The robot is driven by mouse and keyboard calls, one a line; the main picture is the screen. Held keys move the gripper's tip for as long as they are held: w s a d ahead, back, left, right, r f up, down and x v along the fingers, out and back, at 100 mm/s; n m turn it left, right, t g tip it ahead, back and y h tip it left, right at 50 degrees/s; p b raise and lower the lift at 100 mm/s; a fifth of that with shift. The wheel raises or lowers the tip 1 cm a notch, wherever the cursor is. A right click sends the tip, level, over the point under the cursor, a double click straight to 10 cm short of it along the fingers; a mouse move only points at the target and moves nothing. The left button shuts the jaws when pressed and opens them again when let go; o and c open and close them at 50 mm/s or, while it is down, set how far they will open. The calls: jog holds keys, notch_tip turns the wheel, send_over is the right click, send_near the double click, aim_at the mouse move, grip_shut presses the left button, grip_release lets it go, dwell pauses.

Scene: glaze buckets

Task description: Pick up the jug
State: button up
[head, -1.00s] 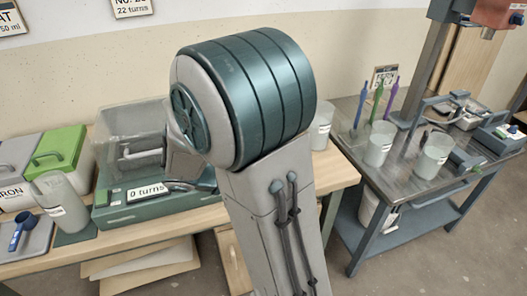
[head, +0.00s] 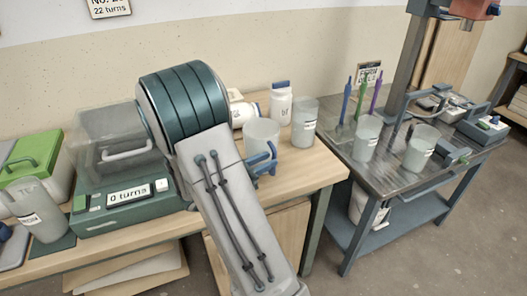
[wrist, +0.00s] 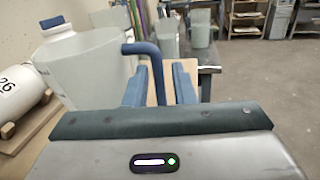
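The jug (head: 261,134), a pale translucent vessel, stands on the wooden bench just right of my arm in the head view. In the wrist view the jug (wrist: 88,62) fills the upper left, and its blue handle (wrist: 143,50) curves out to the right and down. My gripper (wrist: 159,82) is open, with one finger on either side of the handle's down-going part. I see a gap by the right finger; contact on the left side cannot be told. In the head view, blue handle and finger shapes overlap below the jug and are hard to separate.
A white bottle with a blue cap (head: 281,103), a lying white container (head: 241,113) and a translucent bucket (head: 304,122) stand close behind and right of the jug. A green machine reading "0 turns" (head: 127,194) is left. A metal cart (head: 395,178) stands right.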

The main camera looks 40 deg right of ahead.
jog(key=d, duration=0.5)
jog(key=shift+w+d+f, duration=0.1)
jog(key=shift+d, duration=0.2)
jog(key=shift+c, duration=0.3)
grip_shut()
